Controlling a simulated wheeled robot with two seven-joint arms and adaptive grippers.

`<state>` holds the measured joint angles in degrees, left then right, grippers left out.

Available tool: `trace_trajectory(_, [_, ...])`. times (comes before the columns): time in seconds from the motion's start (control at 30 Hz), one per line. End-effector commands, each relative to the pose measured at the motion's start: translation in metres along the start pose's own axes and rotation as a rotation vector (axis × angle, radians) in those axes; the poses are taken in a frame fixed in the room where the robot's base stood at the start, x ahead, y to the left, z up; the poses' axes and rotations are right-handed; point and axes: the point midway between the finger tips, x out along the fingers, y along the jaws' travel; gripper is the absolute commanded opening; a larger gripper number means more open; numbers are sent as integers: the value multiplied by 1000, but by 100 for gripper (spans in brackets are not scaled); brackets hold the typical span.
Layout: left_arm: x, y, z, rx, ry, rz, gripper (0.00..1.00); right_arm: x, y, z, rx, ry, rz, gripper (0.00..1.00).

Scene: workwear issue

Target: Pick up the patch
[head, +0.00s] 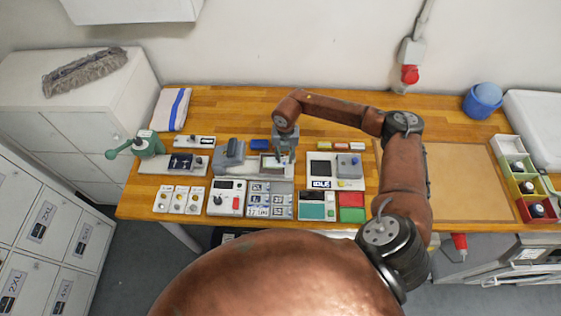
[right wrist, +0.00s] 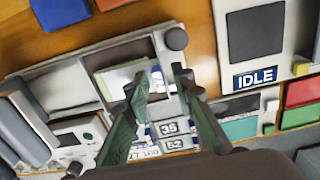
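My right gripper (head: 285,155) hangs from above over the middle of the workbench. In the right wrist view its two fingers (right wrist: 162,82) are apart, with nothing seen held between them. Beyond the fingertips is a grey-framed brown recess with a pale yellow-green flat piece (right wrist: 122,77), which may be the patch; the left finger partly covers it. A compartment tray (head: 270,199) in front of the gripper holds several small number labels, and some of these labels (right wrist: 168,128) show between the fingers. My left gripper is not in view.
A device reading IDLE (head: 320,184) stands to the right of the gripper. A grey press-like device (head: 229,153) stands to the left. Green and red pads (head: 351,214) lie front right. A brown mat (head: 465,182) is bare, and small bins (head: 527,187) stand far right.

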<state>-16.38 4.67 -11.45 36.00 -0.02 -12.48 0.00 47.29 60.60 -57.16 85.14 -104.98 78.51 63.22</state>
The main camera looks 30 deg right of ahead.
Motion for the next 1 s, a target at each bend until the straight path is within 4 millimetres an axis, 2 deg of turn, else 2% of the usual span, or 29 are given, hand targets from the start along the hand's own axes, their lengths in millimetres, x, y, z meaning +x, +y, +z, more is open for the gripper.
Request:
trace_trajectory(0.13, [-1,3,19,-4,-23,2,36,0,0,0,0,0,0,11])
trace_trajectory(0.3, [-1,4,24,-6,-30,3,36,0,-1,0,1,0,0,0])
trace_trajectory(0.67, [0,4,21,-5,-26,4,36,-4,0,0,1,-1,1,0])
trace_trajectory(0.83, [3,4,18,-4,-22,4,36,-18,0,1,1,-3,1,0])
trace_trajectory(0.93, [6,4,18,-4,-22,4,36,-34,-1,0,-1,-4,1,0])
trace_trajectory(1.0, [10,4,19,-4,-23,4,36,-46,-5,-12,-3,-4,1,0])
